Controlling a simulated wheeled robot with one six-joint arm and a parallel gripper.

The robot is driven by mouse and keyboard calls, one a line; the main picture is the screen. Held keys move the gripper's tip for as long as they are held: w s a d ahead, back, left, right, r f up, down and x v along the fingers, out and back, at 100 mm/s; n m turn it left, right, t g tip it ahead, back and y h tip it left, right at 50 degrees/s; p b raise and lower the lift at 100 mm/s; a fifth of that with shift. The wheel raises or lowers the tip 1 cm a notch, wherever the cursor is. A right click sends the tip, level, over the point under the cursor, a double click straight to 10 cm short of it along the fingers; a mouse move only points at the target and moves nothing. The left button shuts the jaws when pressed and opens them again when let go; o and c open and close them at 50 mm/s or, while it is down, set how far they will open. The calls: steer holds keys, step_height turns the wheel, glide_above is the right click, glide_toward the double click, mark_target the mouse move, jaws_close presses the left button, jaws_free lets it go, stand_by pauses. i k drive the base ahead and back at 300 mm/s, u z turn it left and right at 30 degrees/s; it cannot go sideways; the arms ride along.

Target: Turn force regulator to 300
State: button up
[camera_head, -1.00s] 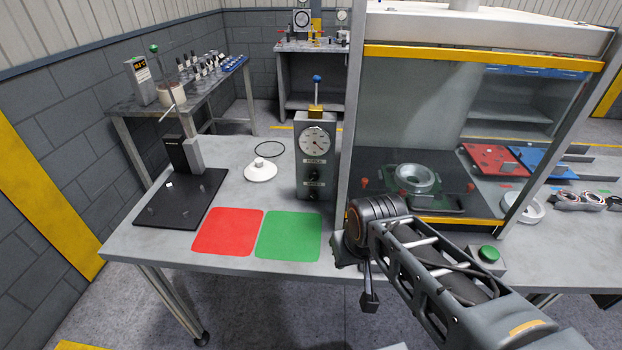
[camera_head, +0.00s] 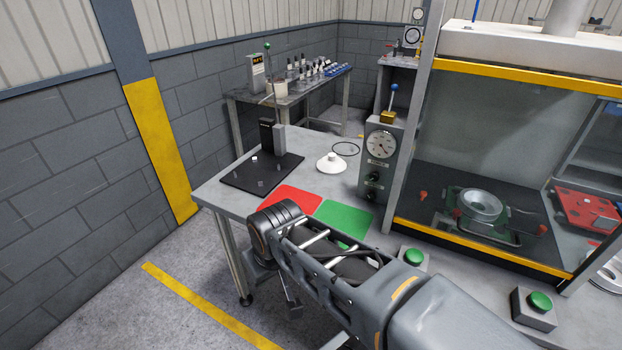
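The force regulator is a grey upright box (camera_head: 395,150) on the bench, with a round white dial gauge (camera_head: 381,145) on its front. Two dark knobs sit below the gauge, the upper knob (camera_head: 373,177) and the lower knob (camera_head: 370,193). The gauge reading and labels are too small to read. A blue-tipped lever stands on a brass block on top. My gripper (camera_head: 293,308) hangs small and dark below my wrist, in front of the bench and left of the regulator, well apart from it. Its fingers are too small to tell open or shut.
The bench holds a red mat (camera_head: 290,201), a green mat (camera_head: 345,217), a black plate with a stand (camera_head: 262,172), a white knobbed disc (camera_head: 332,162) and a black ring. A yellow-framed press enclosure (camera_head: 480,248) stands right. Green buttons (camera_head: 413,256) line the front. Floor at left is clear.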

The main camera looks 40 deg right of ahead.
mark_target(374, 176)
steer(key=u, duration=0.9)
steer(key=k, duration=1)
steer(key=z, duration=1)
steer(key=i, duration=0.5)
steer(key=u, duration=0.05)
